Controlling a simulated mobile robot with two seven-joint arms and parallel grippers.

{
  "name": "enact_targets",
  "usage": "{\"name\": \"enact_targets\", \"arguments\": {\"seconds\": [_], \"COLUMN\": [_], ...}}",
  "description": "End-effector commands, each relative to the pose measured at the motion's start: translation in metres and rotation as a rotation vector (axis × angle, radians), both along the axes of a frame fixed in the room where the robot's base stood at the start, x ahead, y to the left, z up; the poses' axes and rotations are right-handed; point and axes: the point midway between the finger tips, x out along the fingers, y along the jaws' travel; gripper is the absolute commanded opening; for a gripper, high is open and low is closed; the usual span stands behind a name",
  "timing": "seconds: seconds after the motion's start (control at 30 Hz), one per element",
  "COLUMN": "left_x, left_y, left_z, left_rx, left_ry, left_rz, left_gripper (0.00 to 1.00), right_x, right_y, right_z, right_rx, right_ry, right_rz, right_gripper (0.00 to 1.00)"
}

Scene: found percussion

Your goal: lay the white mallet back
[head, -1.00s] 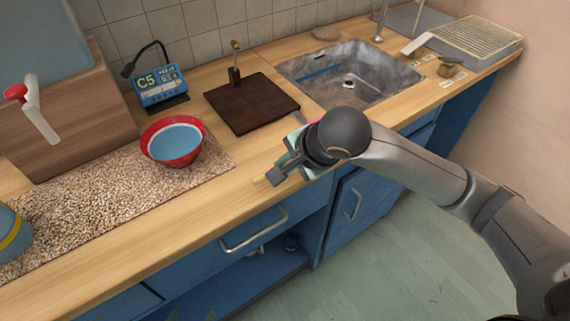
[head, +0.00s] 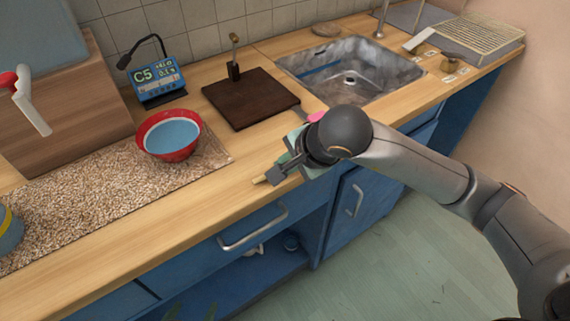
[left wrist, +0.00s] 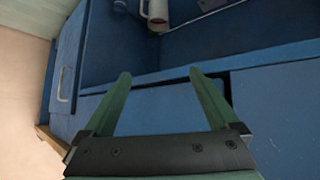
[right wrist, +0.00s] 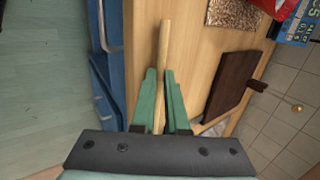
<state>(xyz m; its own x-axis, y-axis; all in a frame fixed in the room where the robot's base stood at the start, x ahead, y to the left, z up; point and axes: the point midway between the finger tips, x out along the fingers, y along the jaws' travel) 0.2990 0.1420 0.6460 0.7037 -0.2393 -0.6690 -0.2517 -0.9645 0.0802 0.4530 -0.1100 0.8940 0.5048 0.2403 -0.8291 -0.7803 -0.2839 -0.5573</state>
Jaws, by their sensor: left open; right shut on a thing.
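My right gripper (head: 287,168) hangs over the front edge of the counter, in front of the dark board. It is shut on a pale wooden stick (right wrist: 164,48), whose tip pokes out past the fingers and also shows in the head view (head: 260,180). A small pink thing (head: 316,117) shows just behind my right wrist.
A red bowl of water (head: 170,152) stands on the speckled mat (head: 100,200). A white handle with a red end (head: 32,105) is by the wooden block at left. The dark board (head: 262,112), C5 display (head: 157,83) and sink (head: 375,85) lie behind. The front counter strip is clear.

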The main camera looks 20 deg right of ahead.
Motion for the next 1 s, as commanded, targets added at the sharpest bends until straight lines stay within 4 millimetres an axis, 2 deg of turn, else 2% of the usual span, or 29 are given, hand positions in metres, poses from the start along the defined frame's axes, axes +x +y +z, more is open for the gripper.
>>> {"name": "enact_targets", "arguments": {"seconds": [0.47,0.5,0.77,0.8,1.0], "left_x": [-0.0002,-0.0003,-0.0004,-0.0005,-0.0002], "left_y": [0.0009,0.0009,0.0008,0.0008,0.0012], "left_z": [-0.0059,-0.006,-0.0063,-0.0063,-0.0062], "left_rx": [0.002,0.002,0.001,0.001,0.004], "left_ry": [0.001,0.002,0.002,0.002,0.002], "left_rz": [0.001,0.001,0.001,0.001,-0.002], "left_gripper": [0.94,0.94,0.94,0.94,0.94], "right_x": [-0.0016,-0.0017,-0.0028,-0.003,-0.0034], "right_y": [-0.0002,-0.0002,-0.0005,-0.0006,-0.0013], "right_z": [-0.0068,-0.0072,-0.0093,-0.0096,-0.0103], "right_rx": [-0.004,-0.004,-0.007,-0.007,-0.009], "right_ry": [0.011,0.011,0.018,0.02,0.022], "right_rz": [0.001,0.001,0.0,0.0,-0.001], "right_gripper": [0.0,0.15,0.44,0.47,0.47]}}
